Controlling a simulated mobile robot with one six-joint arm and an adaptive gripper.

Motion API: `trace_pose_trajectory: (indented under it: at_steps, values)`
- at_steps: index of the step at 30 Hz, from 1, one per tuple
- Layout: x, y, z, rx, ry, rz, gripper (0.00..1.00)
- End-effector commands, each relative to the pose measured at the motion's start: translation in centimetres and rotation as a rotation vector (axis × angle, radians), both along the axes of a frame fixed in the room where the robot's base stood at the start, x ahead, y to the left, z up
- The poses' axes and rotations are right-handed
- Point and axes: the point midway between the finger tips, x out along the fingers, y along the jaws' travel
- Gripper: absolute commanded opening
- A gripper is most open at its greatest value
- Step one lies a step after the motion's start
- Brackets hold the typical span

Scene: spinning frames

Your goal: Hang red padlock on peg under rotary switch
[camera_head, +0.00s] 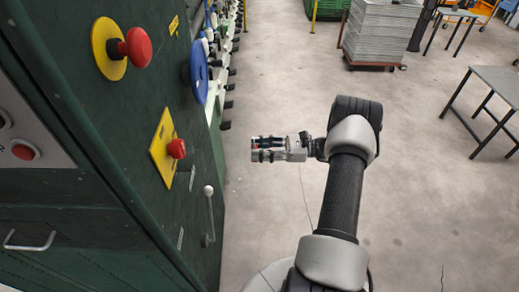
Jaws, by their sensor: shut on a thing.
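The rotary switch (176,149) is a red knob on a yellow plate (160,150) on the green cabinet's side. A small thin grey piece (192,178) shows just below it; I cannot tell if this is the peg. My gripper (257,149) points left at the cabinet, clearly apart from it and to the right of the switch. It is shut on the red padlock (254,147), of which only a small red patch shows at the fingertips. The fingers hide the rest, so its shackle and tilt cannot be made out.
A lever with a pale ball (208,190) sticks out below the switch. A red mushroom button (135,47) and a blue disc (199,72) stand out above. The floor (240,220) between cabinet and arm is clear. A grey table (500,85) stands far right.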

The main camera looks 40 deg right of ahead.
Motion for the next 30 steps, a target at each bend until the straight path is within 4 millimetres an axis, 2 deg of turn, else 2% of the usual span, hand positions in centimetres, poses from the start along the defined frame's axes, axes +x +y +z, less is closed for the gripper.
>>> trace_pose_trajectory:
  at_steps: [30]
  values:
    - [-4.1,-5.7,-0.1,-0.001,0.0,-0.001,0.09]
